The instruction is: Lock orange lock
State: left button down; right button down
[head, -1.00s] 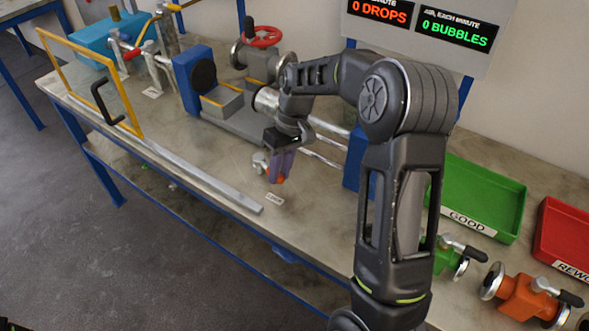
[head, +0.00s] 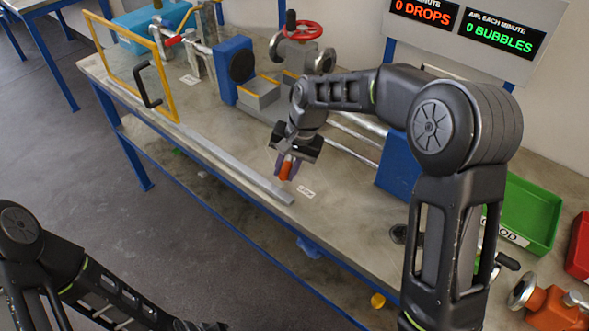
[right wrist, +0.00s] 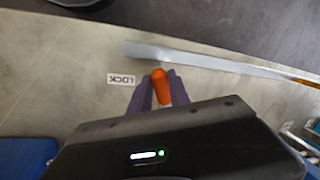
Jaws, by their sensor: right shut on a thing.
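The orange lock (head: 286,170) shows as a small orange piece between the purple fingers of my right gripper (head: 287,166). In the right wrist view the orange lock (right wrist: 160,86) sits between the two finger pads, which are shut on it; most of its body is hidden. The right gripper points down over the table, just left of a white LOCK label (head: 306,192). My left arm comes in at the lower left; its end is at the bottom edge, too cut off to read its fingers.
A grey rail (head: 235,163) runs along the table's front edge. A yellow-framed guard (head: 171,80) with a black handle stands at the left. Behind the gripper is a flanged vessel with a red handwheel (head: 302,30). A green tray (head: 535,208) lies at right.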

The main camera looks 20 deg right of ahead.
jog(key=shift+w+a+m, duration=0.2)
jog(key=shift+a+m, duration=0.15)
jog(key=shift+m, duration=0.15)
jog(key=c, duration=1.2)
grip_release()
jog(key=shift+r, duration=0.1)
jog(key=v, duration=0.7)
jog(key=shift+r+b, duration=0.3)
jog(key=shift+b, duration=0.15)
jog(key=shift+s, duration=0.1)
